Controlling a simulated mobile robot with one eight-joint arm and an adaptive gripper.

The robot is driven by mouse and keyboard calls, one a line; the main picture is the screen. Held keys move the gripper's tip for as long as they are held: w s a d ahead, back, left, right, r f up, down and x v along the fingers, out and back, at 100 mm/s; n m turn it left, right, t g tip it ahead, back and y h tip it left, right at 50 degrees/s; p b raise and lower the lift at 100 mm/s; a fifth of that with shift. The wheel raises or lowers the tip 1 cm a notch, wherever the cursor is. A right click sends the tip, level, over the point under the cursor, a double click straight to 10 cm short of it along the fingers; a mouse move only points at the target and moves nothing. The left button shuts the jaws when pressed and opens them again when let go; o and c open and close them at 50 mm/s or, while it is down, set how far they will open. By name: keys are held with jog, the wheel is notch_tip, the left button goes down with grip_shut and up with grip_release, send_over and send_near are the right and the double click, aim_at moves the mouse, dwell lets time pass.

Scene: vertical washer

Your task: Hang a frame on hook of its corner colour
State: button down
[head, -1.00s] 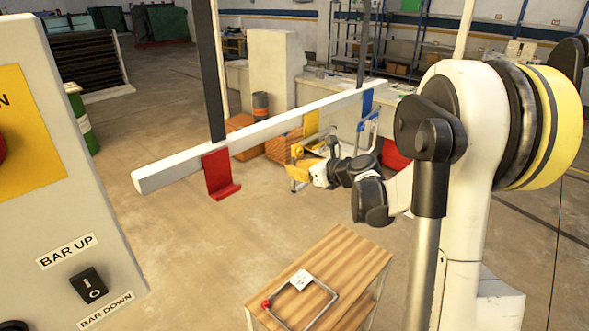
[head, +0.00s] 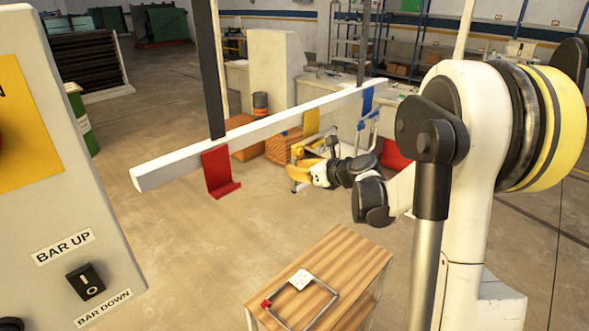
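A thin grey rectangular frame (head: 331,301) lies flat on a wooden-topped table at the bottom centre. It has a red corner (head: 266,304) at its left and a white tag (head: 300,280) at its far corner. A long white bar (head: 180,161) hangs above the floor. It carries a red hook (head: 217,172) near its left end, a yellow hook (head: 311,121) further along and a blue hook (head: 368,99) near the far end. My gripper (head: 312,172) is beyond the table, below the bar and apart from the frame. Its fingers are too small and cluttered to read.
The table (head: 347,254) has bare wood behind the frame. A control panel (head: 50,190) with a BAR UP / BAR DOWN switch (head: 86,281) fills the left edge. A dark post (head: 208,70) meets the bar. Open floor lies between panel and table.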

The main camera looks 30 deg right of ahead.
jog(key=shift+f+b, duration=0.55)
jog(key=shift+f, duration=0.1)
jog(key=c, duration=1.5)
grip_release()
jog(key=shift+c, duration=0.2)
jog(key=s+d, duration=0.3)
jog(key=s, duration=0.6)
jog(key=shift+s+d+b, duration=0.2)
jog(key=shift+b, duration=0.15)
